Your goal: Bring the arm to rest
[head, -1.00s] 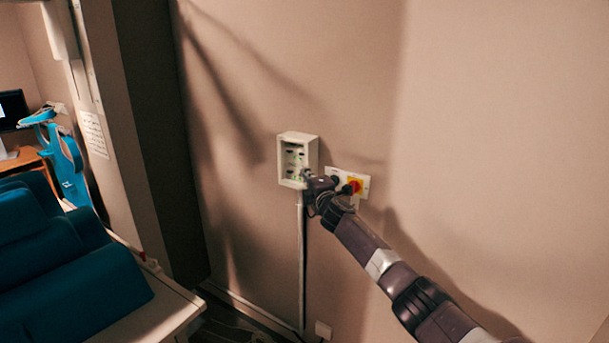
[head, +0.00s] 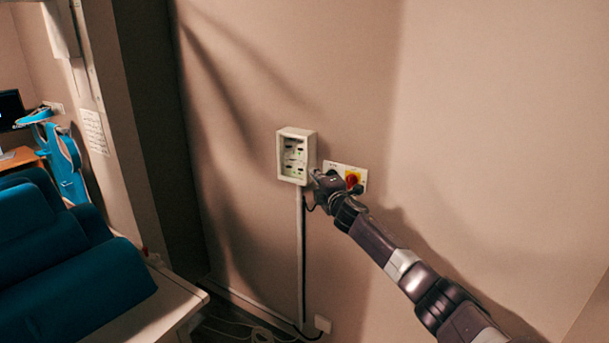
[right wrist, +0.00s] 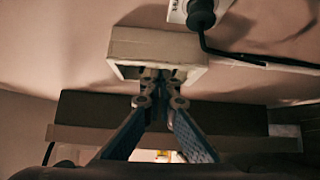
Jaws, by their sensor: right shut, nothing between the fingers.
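My right arm comes in from the lower right in the head view. Its gripper (head: 317,175) is beside the lower right edge of a pale wall box (head: 283,157) with an open front and small sockets inside. In the right wrist view the fingers (right wrist: 160,78) are together and empty, seen in front of the box (right wrist: 150,45). Whether they touch the box cannot be told. My left gripper is not in view.
A white plate with a red and yellow rotary switch (head: 353,179) is right of the box, partly behind my wrist. A black cable (right wrist: 250,58) runs near it. A blue padded couch (head: 80,275) stands at left. The wall at right is bare.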

